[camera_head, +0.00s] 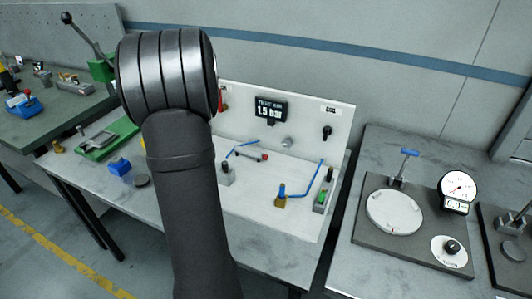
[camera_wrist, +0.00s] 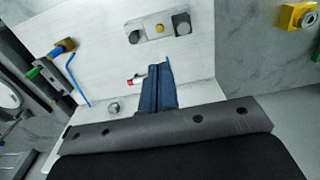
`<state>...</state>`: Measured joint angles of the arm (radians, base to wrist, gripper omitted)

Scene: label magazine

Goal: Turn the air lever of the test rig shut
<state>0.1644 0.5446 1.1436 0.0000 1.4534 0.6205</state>
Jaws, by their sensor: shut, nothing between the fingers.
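The test rig (camera_head: 300,217) is a white bench plate with an upright back panel, whose dark display (camera_head: 271,109) reads 1.5 bar. A black lever-like knob (camera_head: 327,131) sits at the panel's right under a small label. A small red-tipped part (camera_head: 265,157) lies near the panel's foot. I cannot tell for certain which part is the air lever. My gripper (camera_wrist: 160,66) is shut and empty over the white plate; my arm hides it in the head view. A small red part (camera_wrist: 136,79) shows just left of its fingers, apart or touching I cannot tell.
A brass fitting (camera_head: 281,201) with a blue tube stands at the plate's front right. A dial gauge (camera_head: 459,187) is on the right bench. A blue block (camera_head: 119,166) lies at left.

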